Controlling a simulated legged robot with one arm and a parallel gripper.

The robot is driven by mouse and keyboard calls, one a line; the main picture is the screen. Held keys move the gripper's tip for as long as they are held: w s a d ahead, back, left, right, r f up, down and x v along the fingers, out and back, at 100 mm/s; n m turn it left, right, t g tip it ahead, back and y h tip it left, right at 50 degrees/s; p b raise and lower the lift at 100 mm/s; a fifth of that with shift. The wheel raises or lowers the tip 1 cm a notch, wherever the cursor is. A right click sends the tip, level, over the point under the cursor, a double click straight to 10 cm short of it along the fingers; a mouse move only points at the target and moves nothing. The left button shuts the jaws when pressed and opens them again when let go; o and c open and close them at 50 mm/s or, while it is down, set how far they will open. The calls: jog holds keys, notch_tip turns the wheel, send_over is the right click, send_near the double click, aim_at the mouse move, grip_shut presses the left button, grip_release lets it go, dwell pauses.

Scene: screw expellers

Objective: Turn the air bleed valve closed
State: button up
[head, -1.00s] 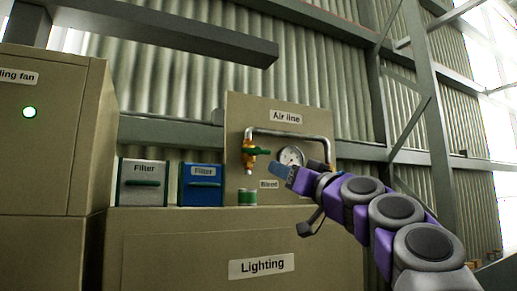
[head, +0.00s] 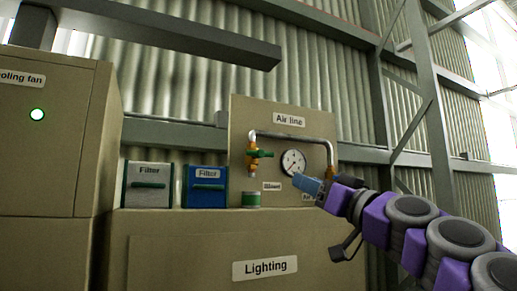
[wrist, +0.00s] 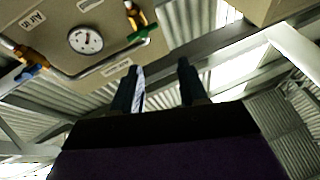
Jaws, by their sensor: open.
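The air bleed valve (head: 254,165) is a brass fitting at the left end of the air line pipe, above a label that seems to read Bleed (head: 272,186). Its green handle (head: 261,153) lies about level, across the upright valve body. The wrist view shows the green handle (wrist: 141,33) at the top, beyond my fingers. My gripper (head: 309,185) is right of and below the valve, in front of the panel's lower right and apart from the handle. In the wrist view, my gripper (wrist: 160,82) has its two dark fingers spread, with nothing between them.
A round gauge (head: 293,162) sits under the pipe (head: 292,134). A brass fitting at the pipe's right end (head: 331,171) is partly behind my gripper; the wrist view shows blue there (wrist: 27,72).

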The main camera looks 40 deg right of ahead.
jog(key=v, duration=0.9)
jog(key=shift+s+f+p, duration=0.15)
jog(key=shift+s+p, duration=0.25)
jog(key=shift+d, duration=0.25)
jog(key=shift+a, duration=0.1)
